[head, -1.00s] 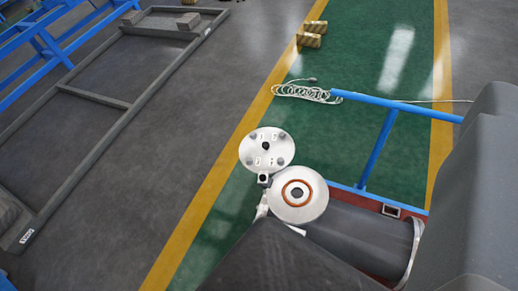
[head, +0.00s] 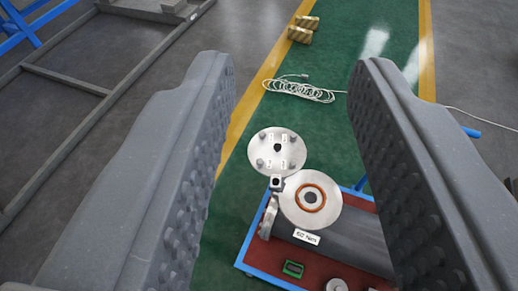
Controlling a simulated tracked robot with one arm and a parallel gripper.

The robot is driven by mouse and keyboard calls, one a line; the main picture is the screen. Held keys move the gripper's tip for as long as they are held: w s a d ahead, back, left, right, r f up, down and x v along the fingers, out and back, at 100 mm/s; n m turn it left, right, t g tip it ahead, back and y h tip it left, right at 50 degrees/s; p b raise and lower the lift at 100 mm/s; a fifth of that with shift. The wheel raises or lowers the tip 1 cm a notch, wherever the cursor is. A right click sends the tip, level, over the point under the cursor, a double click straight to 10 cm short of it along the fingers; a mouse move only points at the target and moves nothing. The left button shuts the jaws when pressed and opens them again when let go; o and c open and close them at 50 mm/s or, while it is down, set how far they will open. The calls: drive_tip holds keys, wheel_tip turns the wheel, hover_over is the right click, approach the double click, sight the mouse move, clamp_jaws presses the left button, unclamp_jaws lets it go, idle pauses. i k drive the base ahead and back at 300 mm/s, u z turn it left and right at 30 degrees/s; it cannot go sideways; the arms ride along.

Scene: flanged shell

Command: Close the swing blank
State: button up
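The swing blank (head: 277,151) is a round silver disc with several bolts or holes and small number marks. It stands swung out to the upper left of the shell's flange (head: 311,198), joined by a small hinge (head: 276,183). The flange face shows an orange ring around a dark bore and is uncovered. The dark grey shell (head: 335,242) runs to the lower right and carries a "50 Nm" label. My gripper (head: 293,85) is open and empty, its two studded grey fingers wide apart, with the blank and flange showing between them. The right finger hides part of the shell.
The shell lies on a blue-framed cart with a red top (head: 262,262), holding a small green item (head: 293,269) and a round metal part (head: 336,285). A coiled white cable (head: 300,91) and striped blocks (head: 303,28) lie on the green floor beyond. A grey frame (head: 75,81) lies left.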

sight(277, 150)
drive_tip(key=u, duration=0.25)
drive_tip(key=i, duration=0.55)
drive_tip(key=z, duration=1.5)
drive_tip(key=k, duration=1.05)
drive_tip(key=u, duration=0.65)
drive_tip(key=i, duration=0.7)
